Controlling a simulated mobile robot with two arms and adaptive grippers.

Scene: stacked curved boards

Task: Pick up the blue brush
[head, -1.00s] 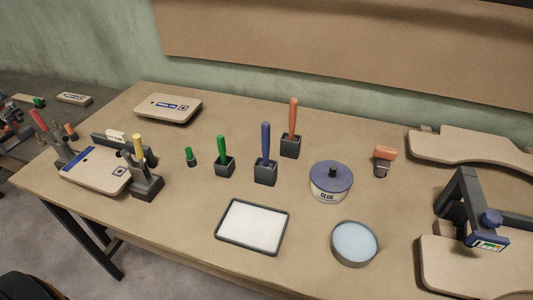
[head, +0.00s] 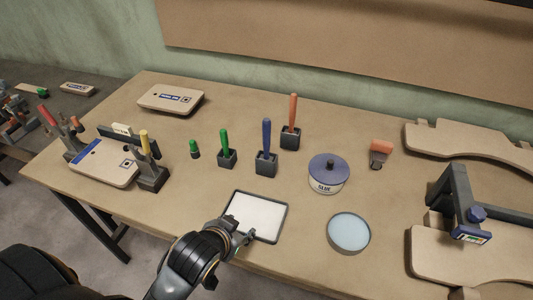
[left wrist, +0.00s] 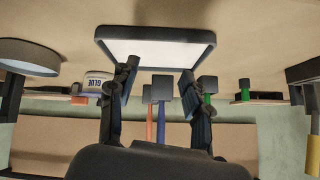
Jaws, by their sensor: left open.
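The blue brush (head: 266,134) stands upright, handle up, in a small dark square holder (head: 266,164) in the middle of the table. My left gripper (head: 243,238) is open and empty, low over the front part of the white tray, nearer the table's front edge than the brush and apart from it. In the left wrist view, which is upside down, the blue brush (left wrist: 161,132) shows between the two open fingers (left wrist: 160,82), farther off. Its bristles are hidden in the holder. My right gripper is not in view.
A green brush (head: 224,140) stands left of the blue one and an orange brush (head: 293,110) behind it. A glue pot (head: 328,174) and a round blue dish (head: 348,232) are to the right. The white tray (head: 262,213) lies in front. Curved boards and a clamp (head: 461,200) lie far right.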

